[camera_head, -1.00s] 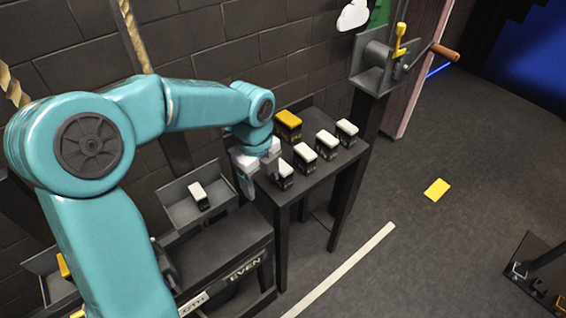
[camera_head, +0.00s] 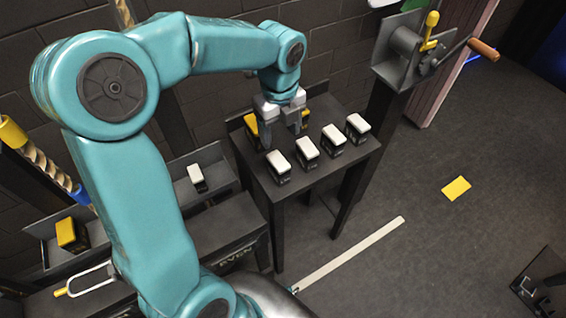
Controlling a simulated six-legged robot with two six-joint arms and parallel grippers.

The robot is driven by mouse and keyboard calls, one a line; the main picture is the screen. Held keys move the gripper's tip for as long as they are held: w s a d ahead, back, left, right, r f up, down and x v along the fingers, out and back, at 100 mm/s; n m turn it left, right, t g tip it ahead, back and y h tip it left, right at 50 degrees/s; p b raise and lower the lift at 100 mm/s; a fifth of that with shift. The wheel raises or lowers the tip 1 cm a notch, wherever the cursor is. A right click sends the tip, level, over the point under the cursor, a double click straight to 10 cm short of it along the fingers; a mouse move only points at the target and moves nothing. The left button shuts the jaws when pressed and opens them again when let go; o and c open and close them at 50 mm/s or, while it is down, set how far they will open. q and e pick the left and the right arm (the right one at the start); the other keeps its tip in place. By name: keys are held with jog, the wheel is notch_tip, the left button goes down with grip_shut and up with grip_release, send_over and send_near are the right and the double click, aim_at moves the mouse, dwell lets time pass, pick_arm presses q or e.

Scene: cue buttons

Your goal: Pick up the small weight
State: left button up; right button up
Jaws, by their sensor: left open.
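Several small weights, black blocks with white tops, stand in a row on a dark table (camera_head: 312,190). The nearest-left small weight (camera_head: 278,168) is at the front, with others to its right (camera_head: 306,152), (camera_head: 333,141) and (camera_head: 357,129). My left gripper (camera_head: 283,136) is open and points down just behind the front end of the row, its jaws empty. My right gripper is out of view.
A tray left of the table holds another white-topped weight (camera_head: 197,178). A crank box (camera_head: 408,58) on a post stands right of the table. The floor at right is mostly clear around a yellow patch (camera_head: 456,188).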

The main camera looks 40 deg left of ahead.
aim_at(278, 163)
pick_arm(q)
jog(key=f, duration=1.1)
jog(key=shift+s+b, duration=0.35)
jog(key=shift+s, duration=0.05)
jog(key=f, duration=0.4)
jog(key=shift+w+a+f, duration=0.1)
jog(key=shift+w+a, duration=0.15)
jog(key=shift+a, duration=0.1)
jog(key=shift+d+f, duration=0.1)
jog(key=shift+f, duration=0.15)
grip_shut()
